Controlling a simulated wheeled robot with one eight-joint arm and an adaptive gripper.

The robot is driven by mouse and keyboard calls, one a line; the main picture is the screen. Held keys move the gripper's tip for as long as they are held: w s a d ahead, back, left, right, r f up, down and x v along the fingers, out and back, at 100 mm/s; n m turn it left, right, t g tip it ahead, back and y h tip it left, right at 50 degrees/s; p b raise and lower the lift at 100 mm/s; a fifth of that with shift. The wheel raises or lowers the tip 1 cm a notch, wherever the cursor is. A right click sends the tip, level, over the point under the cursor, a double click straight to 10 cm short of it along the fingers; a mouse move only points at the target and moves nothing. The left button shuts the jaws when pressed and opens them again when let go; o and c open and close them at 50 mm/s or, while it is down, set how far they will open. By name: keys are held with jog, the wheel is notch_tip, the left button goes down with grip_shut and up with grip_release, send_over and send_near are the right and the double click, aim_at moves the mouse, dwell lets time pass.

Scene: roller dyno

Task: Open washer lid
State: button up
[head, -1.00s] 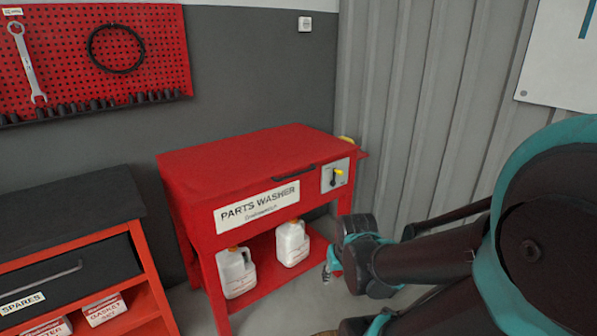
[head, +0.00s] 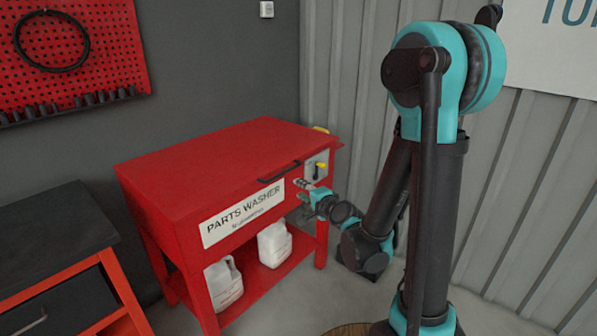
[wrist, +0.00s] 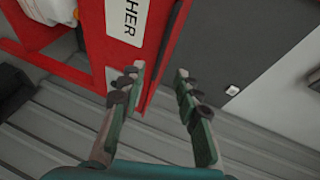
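The red parts washer (head: 160,200) stands against the wall, and its flat red lid (head: 215,155) is closed. A dark bar handle (head: 279,172) sits at the lid's front edge, toward the right. My gripper (head: 303,192) is at the washer's front right, below and right of the handle. In the wrist view my gripper (wrist: 158,80) has its two fingers spread with nothing between them. The washer's red front (wrist: 85,48) and its label (wrist: 127,20) show beside the left finger.
White jugs (head: 274,244) stand on the washer's lower shelf. A dark-topped red cabinet (head: 50,240) is at the left. Corrugated wall (head: 345,90) closes off the back right.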

aim_at(283, 173)
jog(key=shift+m+t, duration=0.3)
jog(key=shift+m, duration=0.1)
jog(key=x, duration=1.7)
jog(key=shift+w+d, duration=0.2)
jog(key=shift+w, duration=0.35)
grip_shut()
